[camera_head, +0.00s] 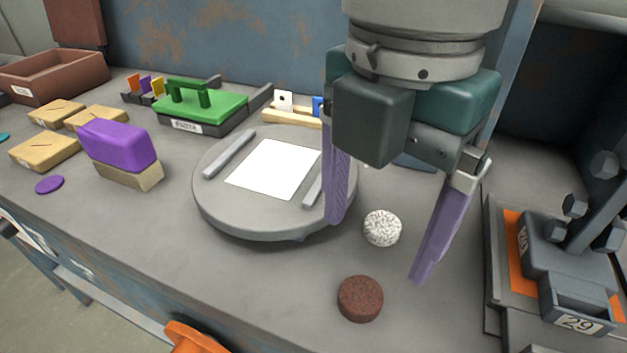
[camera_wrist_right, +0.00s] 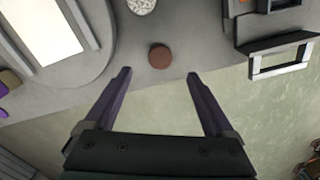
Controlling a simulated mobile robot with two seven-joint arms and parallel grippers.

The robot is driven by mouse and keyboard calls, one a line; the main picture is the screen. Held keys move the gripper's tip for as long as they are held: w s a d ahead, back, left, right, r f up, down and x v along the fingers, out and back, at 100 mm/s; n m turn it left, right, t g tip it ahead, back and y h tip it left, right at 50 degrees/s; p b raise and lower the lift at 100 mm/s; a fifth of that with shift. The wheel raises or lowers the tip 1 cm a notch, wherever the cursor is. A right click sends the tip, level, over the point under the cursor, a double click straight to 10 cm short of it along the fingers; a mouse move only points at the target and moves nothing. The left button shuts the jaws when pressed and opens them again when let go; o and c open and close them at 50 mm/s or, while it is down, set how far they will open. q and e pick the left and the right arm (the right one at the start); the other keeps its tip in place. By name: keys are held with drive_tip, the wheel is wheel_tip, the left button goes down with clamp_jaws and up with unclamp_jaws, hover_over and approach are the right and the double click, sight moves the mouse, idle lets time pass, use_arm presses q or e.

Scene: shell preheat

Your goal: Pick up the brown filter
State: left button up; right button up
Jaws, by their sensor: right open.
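The brown filter (camera_head: 360,299) is a short, dark reddish-brown disc lying flat on the grey worktop near its front edge. It also shows in the right wrist view (camera_wrist_right: 160,56), ahead of the fingertips and roughly centred between them. My right gripper (camera_head: 378,250) is open with two purple fingers, above the worktop and apart from the filter. It also shows in the right wrist view (camera_wrist_right: 158,73), with nothing between its fingers. A white speckled disc (camera_head: 382,228) lies behind the filter, between the fingers as seen from the head. My left gripper is out of view.
A round grey turntable (camera_head: 217,205) with a white sheet (camera_head: 274,168) stands left of the gripper. A dark fixture marked 29 (camera_head: 560,262) stands at right. A purple block (camera_head: 118,145), green press (camera_head: 203,103) and wooden pieces stand at left. Something orange (camera_head: 190,338) shows below the front edge.

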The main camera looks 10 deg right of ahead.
sight(362, 294)
wheel_tip(362, 294, down, 8)
drive_tip(key=shift+s+a+f+b, duration=0.1)
drive_tip(key=shift+s+f+b, duration=0.1)
drive_tip(key=shift+b, duration=0.9)
drive_tip(key=c, duration=0.5)
clamp_jaws()
drive_tip(key=shift+r, duration=0.1)
